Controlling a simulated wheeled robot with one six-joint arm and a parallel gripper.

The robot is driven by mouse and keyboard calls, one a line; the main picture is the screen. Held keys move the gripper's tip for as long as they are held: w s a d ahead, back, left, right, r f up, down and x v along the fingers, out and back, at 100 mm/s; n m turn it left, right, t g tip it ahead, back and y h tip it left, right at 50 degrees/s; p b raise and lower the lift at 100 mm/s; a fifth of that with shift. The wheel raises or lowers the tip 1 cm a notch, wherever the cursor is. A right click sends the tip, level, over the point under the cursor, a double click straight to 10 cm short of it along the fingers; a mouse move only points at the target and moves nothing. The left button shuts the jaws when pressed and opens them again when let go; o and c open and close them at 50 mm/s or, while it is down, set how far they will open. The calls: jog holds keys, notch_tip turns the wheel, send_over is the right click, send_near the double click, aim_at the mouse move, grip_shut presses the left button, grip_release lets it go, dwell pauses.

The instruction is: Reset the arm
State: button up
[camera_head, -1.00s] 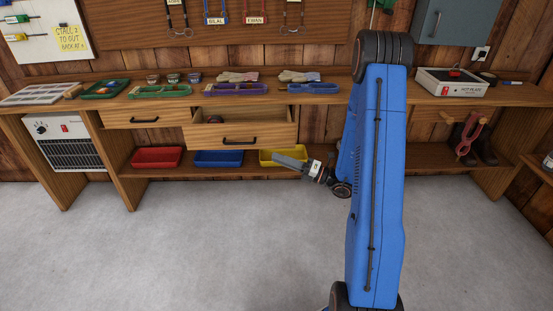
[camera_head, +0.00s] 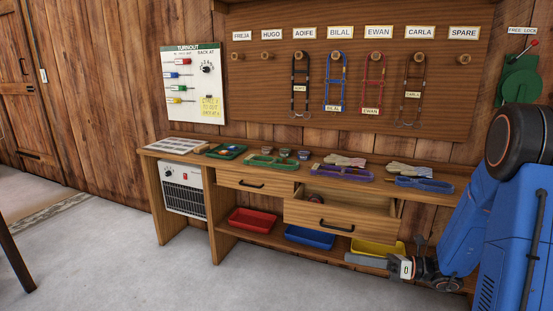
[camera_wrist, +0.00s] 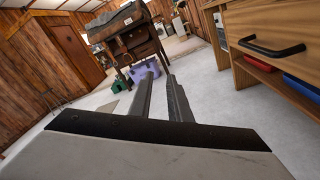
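My arm (camera_head: 512,235) hangs at the right of the head view, bent, with my gripper (camera_head: 352,259) low in front of the bench and pointing left. The fingers overlap the yellow tray there. In the wrist view, my gripper (camera_wrist: 159,74) shows two grey fingers with a clear gap and nothing between them. It points along the room past the bench front, above the floor.
The bench (camera_head: 228,177) has a pulled-out drawer (camera_head: 332,218) just above and left of my gripper. Red (camera_head: 253,220), blue (camera_head: 310,237) and yellow (camera_head: 372,247) trays stand on the lower shelf. A saddle stand (camera_wrist: 128,35) is ahead in the wrist view. The floor (camera_head: 190,280) at left is clear.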

jog(key=s+a+r+n+g+h, duration=0.2)
jog(key=s+a+n+g+h, duration=0.15)
jog(key=s+n, duration=0.5)
jog(key=s+a+r+n+g+h, duration=0.1)
jog(key=s+a+n+g+h, duration=0.2)
jog(key=s+n, duration=0.55)
jog(key=s+d+r+n+t+h, duration=0.5)
jog(key=s+d+n+t+h, duration=0.1)
jog(key=s+d+n+h, duration=0.4)
jog(key=shift+d+r+n, duration=0.35)
jog(key=shift+d+n, duration=0.15)
jog(key=shift+d, duration=0.15)
